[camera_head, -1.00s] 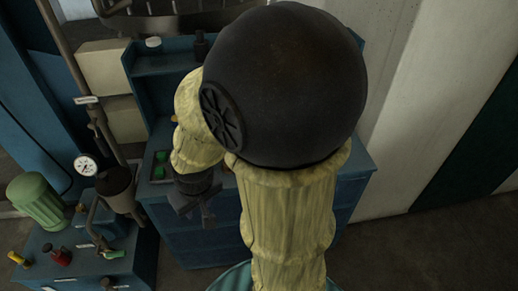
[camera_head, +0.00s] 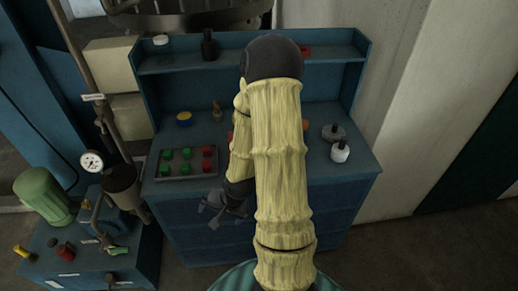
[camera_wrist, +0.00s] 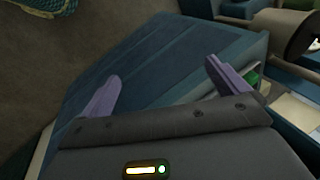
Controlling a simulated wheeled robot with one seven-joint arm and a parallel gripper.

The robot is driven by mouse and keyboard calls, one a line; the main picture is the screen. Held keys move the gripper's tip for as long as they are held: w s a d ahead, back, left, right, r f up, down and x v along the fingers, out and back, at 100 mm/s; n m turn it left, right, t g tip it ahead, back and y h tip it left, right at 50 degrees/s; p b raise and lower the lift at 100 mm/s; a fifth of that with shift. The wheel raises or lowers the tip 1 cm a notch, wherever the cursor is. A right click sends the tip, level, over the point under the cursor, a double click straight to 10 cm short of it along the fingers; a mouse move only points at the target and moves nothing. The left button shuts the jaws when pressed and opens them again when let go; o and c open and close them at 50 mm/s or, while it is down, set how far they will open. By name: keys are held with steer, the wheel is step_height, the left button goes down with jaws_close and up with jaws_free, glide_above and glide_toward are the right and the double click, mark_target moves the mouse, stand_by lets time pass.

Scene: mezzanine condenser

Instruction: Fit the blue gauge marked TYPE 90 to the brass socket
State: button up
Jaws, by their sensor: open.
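My gripper (camera_head: 222,212) hangs in front of the blue cabinet's front edge, pointing down. In the wrist view its two purple fingers (camera_wrist: 163,75) are spread apart with nothing between them. No blue gauge marked TYPE 90 can be made out, and no marking is readable. A small round blue item with a yellow top (camera_head: 184,118) stands on the cabinet top; I cannot tell what it is. A small brass-coloured fitting (camera_head: 217,111) stands right of it. The brass socket cannot be identified for certain. My arm hides the middle of the cabinet top.
A tray (camera_head: 163,172) of green and red pieces lies at the cabinet top's left. A grey item (camera_head: 333,132) and a white item (camera_head: 340,153) stand at its right. At left, a blue skid (camera_head: 40,255) carries a white-faced dial (camera_head: 91,161), green motor (camera_head: 42,194) and pipes.

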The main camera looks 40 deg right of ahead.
steer(key=w+d+f+m+t+y, duration=0.1)
steer(key=w+d+f+m+t, duration=0.2)
steer(key=m+t, duration=0.8)
steer(key=d+r+m+h, duration=0.3)
steer(key=d+m+h, duration=0.3)
steer(key=m, duration=0.6)
steer(key=s+d+r+m+h, duration=0.1)
steer(key=d+r+m+h, duration=0.3)
steer(key=d+m, duration=0.5)
steer(key=m+h, duration=0.2)
steer(key=m, duration=0.1)
steer(key=shift+s+d+m+h, duration=0.3)
steer(key=shift+d, duration=0.1)
steer(key=shift+w+f+b, duration=0.15)
steer(key=shift+f+b, duration=0.05)
steer(key=shift+b, duration=0.1)
steer(key=b+x, duration=0.1)
steer(key=x, duration=1)
steer(key=shift+w+d+r+t, duration=0.15)
steer(key=shift+w+r+t, duration=0.15)
steer(key=shift+w, duration=0.1)
